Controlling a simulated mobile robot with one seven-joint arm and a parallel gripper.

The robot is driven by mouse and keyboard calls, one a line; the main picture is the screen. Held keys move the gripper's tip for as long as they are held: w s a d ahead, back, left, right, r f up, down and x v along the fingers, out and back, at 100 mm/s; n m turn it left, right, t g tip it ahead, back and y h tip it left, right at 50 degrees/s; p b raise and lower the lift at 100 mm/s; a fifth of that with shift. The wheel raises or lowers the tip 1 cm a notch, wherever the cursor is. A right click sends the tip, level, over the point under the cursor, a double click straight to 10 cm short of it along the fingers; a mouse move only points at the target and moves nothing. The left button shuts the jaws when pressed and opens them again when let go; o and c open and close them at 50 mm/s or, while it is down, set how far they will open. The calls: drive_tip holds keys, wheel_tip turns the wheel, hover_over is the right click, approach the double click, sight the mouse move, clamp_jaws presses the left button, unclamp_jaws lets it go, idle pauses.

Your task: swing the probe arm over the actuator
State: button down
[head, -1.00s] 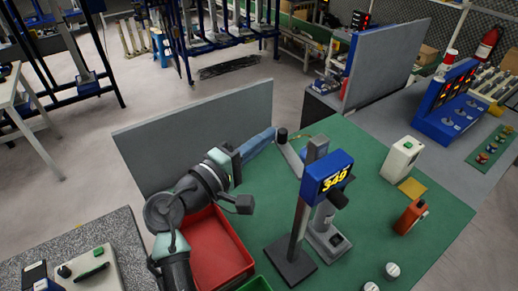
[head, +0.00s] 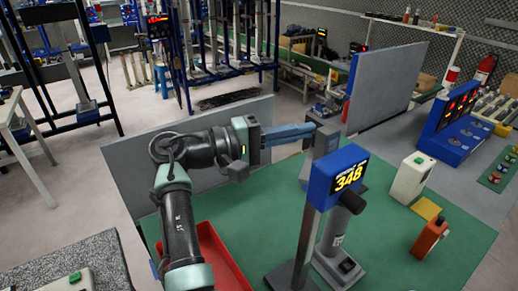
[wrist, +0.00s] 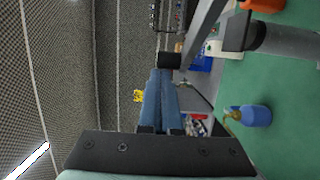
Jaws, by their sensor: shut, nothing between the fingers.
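My gripper (head: 311,130) is shut and empty, its blue fingers level and pointing right. In the head view its tips are close to the grey upper part of the stand behind the blue display. In the wrist view the fingertips (wrist: 163,73) are at a black knob (wrist: 170,60) on the end of a grey bar (wrist: 204,32), which looks like the probe arm. Whether they touch cannot be told. The blue display (head: 339,177) reads 348 and is on a grey post (head: 304,245). A grey cylinder on a base (head: 335,258) stands beside it; I cannot tell which part is the actuator.
A red bin (head: 222,256) is below my arm. A white box (head: 411,177) and an orange bottle (head: 430,238) stand on the green mat (head: 385,250) at right. Grey panels (head: 386,80) rise behind. A blue bottle (wrist: 255,116) shows in the wrist view.

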drive_tip(key=shift+s+d+p, duration=0.2)
drive_tip(key=shift+d, duration=0.8)
drive_tip(key=shift+s+d+p, duration=0.15)
drive_tip(key=shift+d+p, duration=0.05)
drive_tip(key=shift+d, duration=0.9)
drive_tip(key=b+v, duration=0.3)
drive_tip(key=v, duration=1)
